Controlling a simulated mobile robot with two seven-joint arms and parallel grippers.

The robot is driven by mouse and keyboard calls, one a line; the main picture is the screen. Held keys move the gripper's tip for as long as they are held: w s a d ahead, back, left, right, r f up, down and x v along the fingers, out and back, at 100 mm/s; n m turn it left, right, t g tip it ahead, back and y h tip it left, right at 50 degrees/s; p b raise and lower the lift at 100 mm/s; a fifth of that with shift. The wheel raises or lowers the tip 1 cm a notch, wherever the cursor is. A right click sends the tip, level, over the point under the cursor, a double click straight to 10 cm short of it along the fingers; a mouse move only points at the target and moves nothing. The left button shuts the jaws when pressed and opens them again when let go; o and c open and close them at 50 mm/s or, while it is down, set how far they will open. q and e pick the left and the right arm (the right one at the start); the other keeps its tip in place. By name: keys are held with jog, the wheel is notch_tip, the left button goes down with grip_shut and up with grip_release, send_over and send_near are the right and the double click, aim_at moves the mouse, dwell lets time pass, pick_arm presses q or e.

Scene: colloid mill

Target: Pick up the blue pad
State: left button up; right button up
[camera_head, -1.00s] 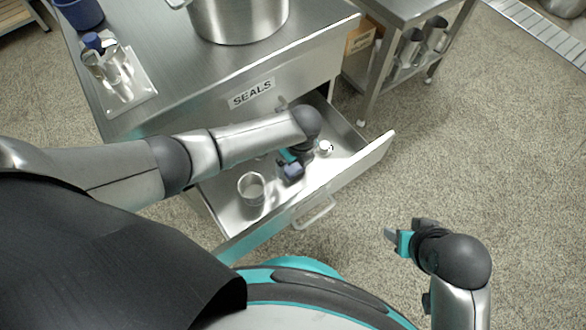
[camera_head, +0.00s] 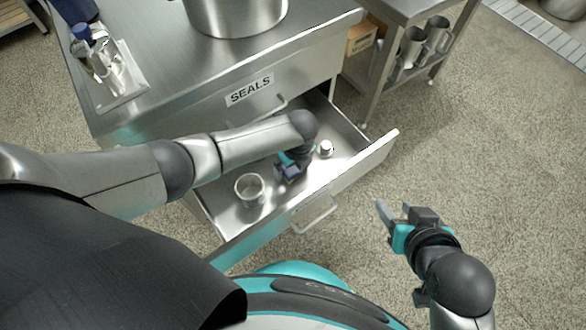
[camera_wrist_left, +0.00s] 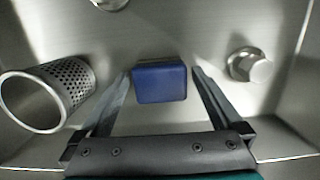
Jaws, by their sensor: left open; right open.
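The blue pad (camera_wrist_left: 160,83) is a small dark blue block lying on the floor of the open drawer (camera_head: 228,212). In the left wrist view it sits between the tips of my left gripper (camera_wrist_left: 160,80), with a gap visible on each side. In the head view my left gripper (camera_head: 287,172) reaches down into the drawer and the pad (camera_head: 291,173) is partly hidden by it. My left gripper is open. My right gripper (camera_head: 402,212) is open and empty over the floor, right of the drawer.
In the drawer, a perforated metal cup (camera_wrist_left: 48,95) is left of the pad and a small metal fitting (camera_wrist_left: 250,65) is right of it. The drawer walls close in around my left gripper. A large pot (camera_head: 237,12) stands on the counter (camera_head: 165,75).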

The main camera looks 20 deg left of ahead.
pick_arm(q)
jog(key=c, duration=1.3)
jog(key=shift+r, duration=0.1)
